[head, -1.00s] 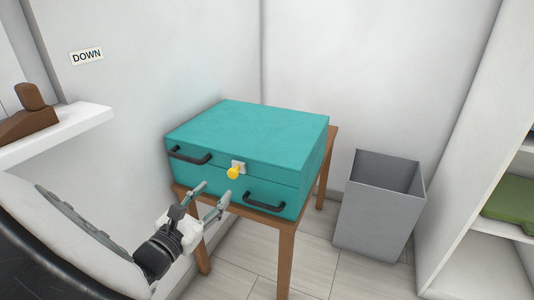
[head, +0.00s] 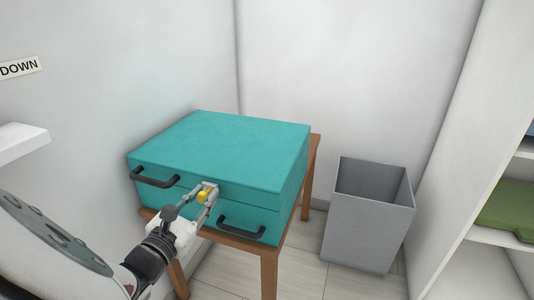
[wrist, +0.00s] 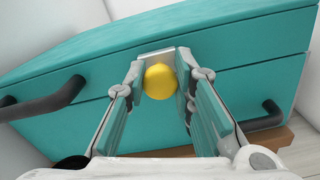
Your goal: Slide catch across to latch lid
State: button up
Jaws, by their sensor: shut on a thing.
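A teal case (head: 225,138) with a closed lid stands on a small wooden table. Its catch is a yellow knob (head: 204,196) on a pale plate at the seam between lid and body, on the front face. In the wrist view the yellow knob (wrist: 160,81) sits between my fingertips, with the pale plate (wrist: 157,55) behind it. My gripper (head: 205,193) is shut on the knob, one finger on each side; it also shows in the wrist view (wrist: 160,84). Part of the plate is hidden by the knob and fingers.
Black handles flank the catch, one on the left (head: 155,179) and one on the right (head: 241,227). A grey bin (head: 368,225) stands right of the wooden table (head: 268,262). White walls close in behind and left; a white shelf (head: 22,142) juts out at left.

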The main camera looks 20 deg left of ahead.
grip_shut()
jog(key=d+p, duration=0.1)
jog(key=d, duration=0.1)
jog(key=d+p, duration=0.1)
jog(key=d, duration=0.2)
jog(key=shift+s+d+r, duration=0.1)
jog(key=shift+s+d, duration=0.1)
jog(key=shift+d, duration=0.05)
jog(key=shift+s+d, duration=0.1)
jog(key=shift+d, duration=0.4)
jog(key=o, duration=0.9)
grip_release()
jog(key=shift+c, duration=0.2)
